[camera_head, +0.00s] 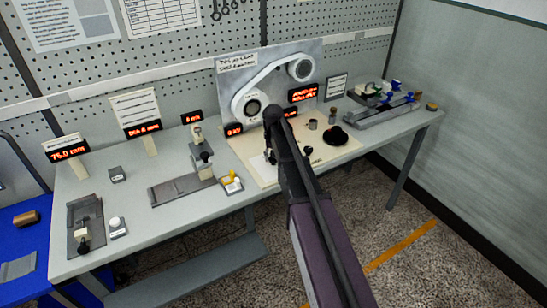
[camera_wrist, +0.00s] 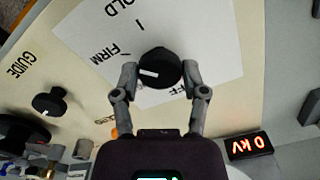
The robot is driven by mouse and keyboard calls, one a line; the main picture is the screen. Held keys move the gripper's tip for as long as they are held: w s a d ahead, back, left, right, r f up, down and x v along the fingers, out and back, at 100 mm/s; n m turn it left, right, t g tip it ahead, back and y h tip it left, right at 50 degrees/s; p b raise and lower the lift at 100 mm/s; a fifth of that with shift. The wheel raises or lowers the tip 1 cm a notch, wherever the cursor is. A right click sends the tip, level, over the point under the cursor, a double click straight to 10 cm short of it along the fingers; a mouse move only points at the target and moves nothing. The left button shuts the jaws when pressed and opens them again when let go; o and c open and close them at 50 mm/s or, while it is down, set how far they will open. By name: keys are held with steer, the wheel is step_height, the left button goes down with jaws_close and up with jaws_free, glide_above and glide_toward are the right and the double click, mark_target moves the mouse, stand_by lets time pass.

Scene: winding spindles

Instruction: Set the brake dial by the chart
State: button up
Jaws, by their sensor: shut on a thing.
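The brake dial, a round black knob (camera_wrist: 162,66) with a white pointer mark, sits on a white label plate (camera_wrist: 205,28) in the wrist view. The plate reads FIRM, OFF, and a partly cut word ending in OLD. The pointer faces left in that view, roughly toward FIRM. My gripper (camera_wrist: 159,72) is shut on the dial, one finger on each side. In the head view my arm hides most of the dial. White printed sheets hang on the pegboard (camera_head: 68,22) and stand on the bench (camera_head: 143,107); their text is too small to read.
A second black knob (camera_wrist: 48,103) beside the word GUIDE lies left of my gripper. A red-lit display reads 0 kV (camera_wrist: 250,145). A belt-and-pulley panel (camera_head: 270,85) stands behind my gripper. Several fixtures stand on the grey bench (camera_head: 150,225).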

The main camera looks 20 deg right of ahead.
steer(key=n, duration=0.4)
steer(key=shift+s+n, duration=0.1)
steer(key=shift+n, duration=0.2)
steer(key=n, duration=0.3)
steer(key=shift+n, duration=0.3)
steer(key=n, duration=0.3)
steer(key=shift+n, duration=2.2)
steer(key=o, duration=1.2)
steer(key=shift+c, duration=0.2)
steer(key=shift+m, duration=0.4)
